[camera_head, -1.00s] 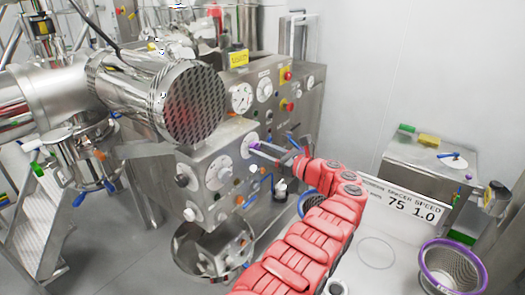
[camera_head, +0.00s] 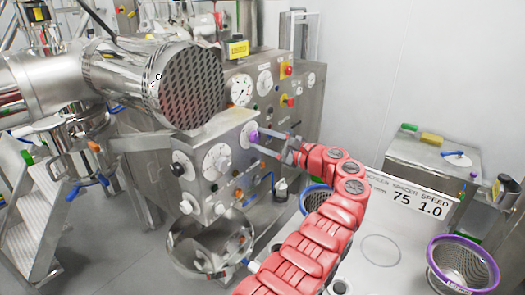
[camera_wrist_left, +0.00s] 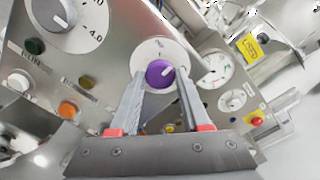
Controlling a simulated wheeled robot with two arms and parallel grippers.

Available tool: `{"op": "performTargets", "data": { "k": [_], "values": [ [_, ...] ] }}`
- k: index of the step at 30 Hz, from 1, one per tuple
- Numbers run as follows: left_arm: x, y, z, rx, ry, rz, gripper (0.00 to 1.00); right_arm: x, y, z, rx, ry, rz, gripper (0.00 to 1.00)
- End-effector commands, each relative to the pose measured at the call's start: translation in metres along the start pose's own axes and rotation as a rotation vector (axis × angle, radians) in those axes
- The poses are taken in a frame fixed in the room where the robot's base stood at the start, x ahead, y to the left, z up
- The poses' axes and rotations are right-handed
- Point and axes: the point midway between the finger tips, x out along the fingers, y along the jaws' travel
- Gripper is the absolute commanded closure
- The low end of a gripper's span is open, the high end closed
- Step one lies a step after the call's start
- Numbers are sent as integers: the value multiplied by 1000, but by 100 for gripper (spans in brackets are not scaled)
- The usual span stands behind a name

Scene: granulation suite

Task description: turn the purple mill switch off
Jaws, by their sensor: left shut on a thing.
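The purple mill switch (camera_head: 254,136) is a round knob on a white dial plate, on the front of the steel control box. In the left wrist view the purple knob (camera_wrist_left: 160,73) sits between my two fingertips, its white mark pointing up and right. My left gripper (camera_head: 259,138) reaches the knob from the right, shut on its sides; its grey fingers also show in the left wrist view (camera_wrist_left: 160,80). The off and on labels around the knob cannot be read. My right gripper is not in view.
A large white dial (camera_head: 217,162) and a black knob (camera_head: 177,169) are left of the switch. Coloured buttons sit below. Gauges and a red stop button (camera_head: 287,68) stand behind. A steel bowl (camera_head: 208,245) is under the box. A purple-rimmed basket (camera_head: 462,262) is at lower right.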

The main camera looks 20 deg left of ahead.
Motion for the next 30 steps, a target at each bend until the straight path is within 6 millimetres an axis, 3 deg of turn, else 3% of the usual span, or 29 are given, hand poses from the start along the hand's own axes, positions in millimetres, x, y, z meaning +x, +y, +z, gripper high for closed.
{"op": "performTargets", "data": {
  "k": [1,12,19,30],
  "values": [
    [0,6,-5,-47,0,0,100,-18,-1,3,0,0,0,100],
    [0,6,-5,-386,0,-1,100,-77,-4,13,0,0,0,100],
    [0,3,-2,-559,0,-1,100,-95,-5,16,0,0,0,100],
    [0,2,-2,-706,0,-1,100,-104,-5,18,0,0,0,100]
  ]
}}
